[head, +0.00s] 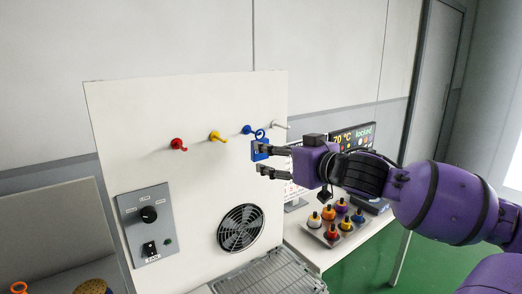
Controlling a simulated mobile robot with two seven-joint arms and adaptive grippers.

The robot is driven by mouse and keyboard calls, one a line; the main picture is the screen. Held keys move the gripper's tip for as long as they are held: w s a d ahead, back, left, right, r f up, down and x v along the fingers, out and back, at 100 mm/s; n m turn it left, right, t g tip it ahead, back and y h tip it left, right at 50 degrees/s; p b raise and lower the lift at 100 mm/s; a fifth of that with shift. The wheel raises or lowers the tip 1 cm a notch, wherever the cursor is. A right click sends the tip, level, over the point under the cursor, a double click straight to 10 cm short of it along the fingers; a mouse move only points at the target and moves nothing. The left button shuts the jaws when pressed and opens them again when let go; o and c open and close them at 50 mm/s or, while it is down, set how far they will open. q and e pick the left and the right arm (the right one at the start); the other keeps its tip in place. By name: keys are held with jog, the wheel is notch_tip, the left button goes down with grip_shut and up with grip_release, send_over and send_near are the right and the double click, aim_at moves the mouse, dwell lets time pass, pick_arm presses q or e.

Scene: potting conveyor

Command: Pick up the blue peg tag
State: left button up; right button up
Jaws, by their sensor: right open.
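The blue tag (259,151) hangs below the blue peg (248,130) on the upright white panel (190,195). A blue ring (260,133) shows at the top of the tag. My right gripper (260,160) comes in from the right, its fingers apart and pointing left. The upper finger overlaps the tag in the picture and hides part of it; the lower finger is below the tag. I cannot tell whether a finger touches it. My left gripper is not in view.
Red (178,144), yellow (217,136) and white (282,124) pegs stick out of the panel. Below are a knob box (148,220) and a round fan (240,228). A tray (318,236) of coloured knobbed pieces and a display (366,134) stand right. A metal grate (265,275) lies in front.

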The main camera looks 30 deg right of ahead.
aim_at(255, 157)
jog(key=w, duration=0.2)
jog(key=w+b, duration=0.1)
jog(key=w, duration=0.1)
jog(key=w+a, duration=0.1)
jog(key=w, duration=0.1)
jog(key=shift+w+f+b, duration=0.2)
jog(key=shift+f+b, duration=0.15)
jog(key=shift+w+r, duration=0.1)
jog(key=shift+r, duration=0.15)
jog(key=c, duration=1.2)
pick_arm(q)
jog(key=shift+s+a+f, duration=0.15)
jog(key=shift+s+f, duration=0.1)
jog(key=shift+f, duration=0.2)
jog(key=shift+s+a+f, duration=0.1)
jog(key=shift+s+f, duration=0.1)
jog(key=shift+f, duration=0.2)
pick_arm(e)
jog(key=shift+c, duration=0.3)
jog(key=shift+r, duration=0.1)
